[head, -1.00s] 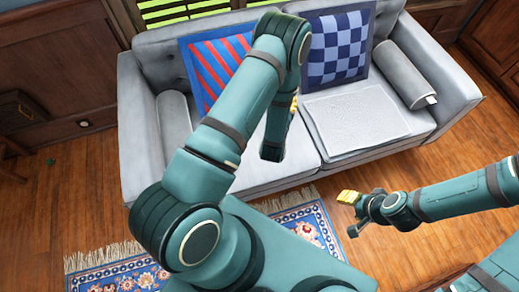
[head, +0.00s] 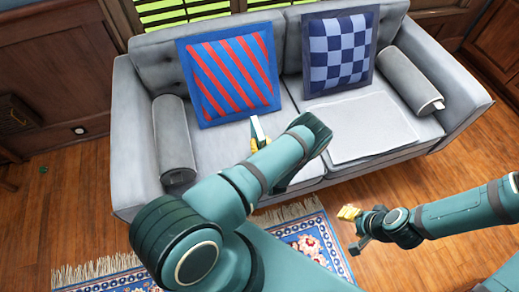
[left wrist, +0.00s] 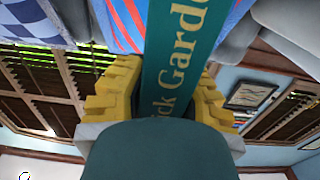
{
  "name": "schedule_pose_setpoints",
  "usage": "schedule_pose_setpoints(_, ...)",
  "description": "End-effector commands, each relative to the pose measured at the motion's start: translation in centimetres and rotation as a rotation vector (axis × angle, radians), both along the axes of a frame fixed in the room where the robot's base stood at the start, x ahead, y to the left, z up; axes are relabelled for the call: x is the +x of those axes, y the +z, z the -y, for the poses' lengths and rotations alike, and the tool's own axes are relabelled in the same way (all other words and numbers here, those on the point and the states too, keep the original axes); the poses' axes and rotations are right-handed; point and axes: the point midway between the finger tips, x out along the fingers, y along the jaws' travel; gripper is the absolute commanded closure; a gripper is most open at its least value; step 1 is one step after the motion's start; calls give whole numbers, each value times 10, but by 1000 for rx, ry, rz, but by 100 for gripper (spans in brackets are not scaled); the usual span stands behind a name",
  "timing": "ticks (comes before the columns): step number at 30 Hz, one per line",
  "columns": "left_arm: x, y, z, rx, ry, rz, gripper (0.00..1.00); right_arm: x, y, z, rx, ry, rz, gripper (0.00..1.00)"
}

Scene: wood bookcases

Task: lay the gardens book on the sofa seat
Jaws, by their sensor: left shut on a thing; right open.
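The gardens book (left wrist: 178,60) has a dark green spine with pale lettering in the left wrist view. My left gripper (left wrist: 166,85) is shut on it, with yellow fingers on both sides. In the head view a pale edge of the book (head: 258,129) shows upright above the sofa seat (head: 210,150), below the striped cushion. My left arm hides most of that gripper, and I cannot tell whether the book touches the seat. My right gripper (head: 347,212) is open and empty, over the floor in front of the sofa.
A red and blue striped cushion (head: 228,72) and a checked cushion (head: 338,48) lean on the backrest. A pale flat cloth (head: 362,125) covers part of the right seat. Grey bolsters (head: 172,140) lie by the armrests. A patterned rug (head: 310,240) lies in front.

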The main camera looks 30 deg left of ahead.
Motion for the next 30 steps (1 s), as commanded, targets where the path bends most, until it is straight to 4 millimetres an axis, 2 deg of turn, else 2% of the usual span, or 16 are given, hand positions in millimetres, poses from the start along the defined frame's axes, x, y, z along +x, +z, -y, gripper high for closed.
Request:
schedule_pose_setpoints(5,0,-12,0,2,0,1,100,1,-4,0,0,-1,2,48)
schedule_pose_setpoints(12,0,-41,0,2,0,3,100,3,-15,0,-2,-2,7,48)
schedule_pose_setpoints(23,0,-43,0,2,0,2,100,3,-14,0,-1,-2,7,48)
schedule_pose_setpoints(24,0,-43,0,1,0,1,61,3,-14,0,-1,-2,7,48)
schedule_pose_setpoints(25,0,-43,0,1,0,1,52,3,-14,0,-1,-2,7,48)
schedule_pose_setpoints(30,0,-43,0,1,0,1,52,3,-14,0,-1,-2,7,48)
